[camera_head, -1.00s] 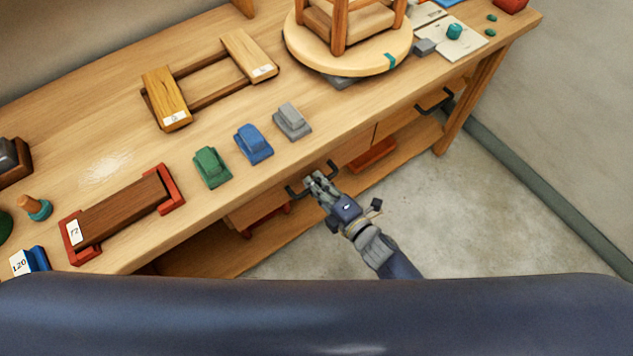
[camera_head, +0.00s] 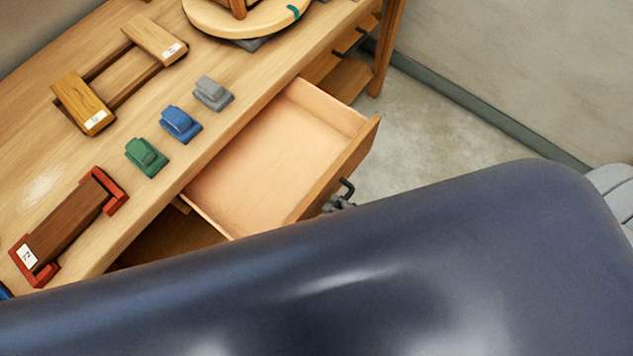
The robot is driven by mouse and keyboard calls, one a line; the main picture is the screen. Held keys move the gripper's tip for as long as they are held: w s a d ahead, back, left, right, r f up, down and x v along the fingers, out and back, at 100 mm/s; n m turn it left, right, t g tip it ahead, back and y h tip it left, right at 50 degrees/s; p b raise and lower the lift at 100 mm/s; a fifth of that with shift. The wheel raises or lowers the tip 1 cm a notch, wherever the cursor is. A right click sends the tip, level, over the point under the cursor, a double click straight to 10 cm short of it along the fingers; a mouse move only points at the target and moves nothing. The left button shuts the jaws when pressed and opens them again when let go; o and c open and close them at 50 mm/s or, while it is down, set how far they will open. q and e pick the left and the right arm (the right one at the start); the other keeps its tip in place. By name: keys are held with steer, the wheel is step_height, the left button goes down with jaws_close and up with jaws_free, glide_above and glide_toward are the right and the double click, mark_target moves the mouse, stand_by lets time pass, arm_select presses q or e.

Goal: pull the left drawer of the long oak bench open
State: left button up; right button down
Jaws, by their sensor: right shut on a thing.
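The long oak bench (camera_head: 215,150) runs from the lower left to the upper right. Its left drawer (camera_head: 272,165) is pulled well out, and its pale inside is empty where it shows. The dark drawer handle (camera_head: 347,188) is on the drawer's front, partly hidden. My right gripper (camera_head: 338,203) is at the handle and shut on it; only its tip shows above my dark arm link, which hides the rest. My left gripper is not in view.
On the bench top are a green block (camera_head: 146,157), a blue block (camera_head: 181,124), a grey block (camera_head: 213,93), a wooden bar in red clamps (camera_head: 70,228) and a wooden frame (camera_head: 84,101). A round board (camera_head: 215,20) stands farther back. Bare floor (camera_head: 430,140) lies right of the drawer.

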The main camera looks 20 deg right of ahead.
steer(key=shift+v, duration=0.9)
steer(key=shift+d, duration=0.1)
steer(key=c, duration=1.7)
jaws_free()
steer(key=shift+f, duration=0.1)
steer(key=shift+o, duration=0.2)
steer(key=shift+s, duration=0.15)
steer(key=v, duration=1.2)
steer(key=shift+f, duration=0.1)
